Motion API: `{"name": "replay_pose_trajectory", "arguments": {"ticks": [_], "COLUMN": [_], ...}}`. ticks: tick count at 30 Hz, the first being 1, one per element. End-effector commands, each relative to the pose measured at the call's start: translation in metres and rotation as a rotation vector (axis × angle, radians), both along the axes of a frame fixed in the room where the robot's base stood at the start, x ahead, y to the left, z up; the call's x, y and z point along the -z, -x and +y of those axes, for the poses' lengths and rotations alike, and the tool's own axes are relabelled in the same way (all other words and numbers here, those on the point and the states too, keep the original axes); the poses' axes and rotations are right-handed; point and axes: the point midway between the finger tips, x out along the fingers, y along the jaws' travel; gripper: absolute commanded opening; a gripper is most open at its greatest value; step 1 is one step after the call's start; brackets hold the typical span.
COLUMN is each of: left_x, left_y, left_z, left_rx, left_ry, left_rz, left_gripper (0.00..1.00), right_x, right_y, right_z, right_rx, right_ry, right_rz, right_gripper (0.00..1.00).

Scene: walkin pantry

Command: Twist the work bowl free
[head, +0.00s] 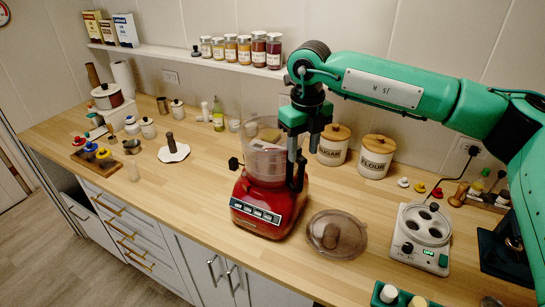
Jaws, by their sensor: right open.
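The clear work bowl (264,160) sits upright on the red food processor base (268,205) in the middle of the counter. A tan piece shows inside the bowl near its top. My right gripper (297,183) reaches down from above on the bowl's right side, its fingers beside the bowl wall and the handle area. It is open; whether a finger touches the bowl cannot be told. A round see-through lid (336,235) with a knob lies on the counter to the right of the base. My left gripper is not in view.
A white device with round wells (421,238) stands at the right. Sugar (334,145) and flour (376,157) canisters stand behind the processor. A shelf (190,54) with jars runs along the wall.

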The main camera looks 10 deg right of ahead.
Motion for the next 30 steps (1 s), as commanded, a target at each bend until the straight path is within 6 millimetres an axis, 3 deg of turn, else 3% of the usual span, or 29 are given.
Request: {"name": "replay_pose_trajectory", "arguments": {"ticks": [18,30], "left_x": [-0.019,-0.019], "left_y": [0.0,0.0], "left_z": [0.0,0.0], "left_rx": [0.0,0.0], "left_ry": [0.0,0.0], "left_rz": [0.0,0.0], "left_gripper": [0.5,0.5], "right_x": [-0.05,-0.051], "right_y": [0.0,0.0], "right_z": [0.0,0.0], "right_rx": [0.0,0.0], "right_ry": [0.0,0.0], "right_rz": [-0.001,0.0], "right_gripper": [0.43,0.43]}}
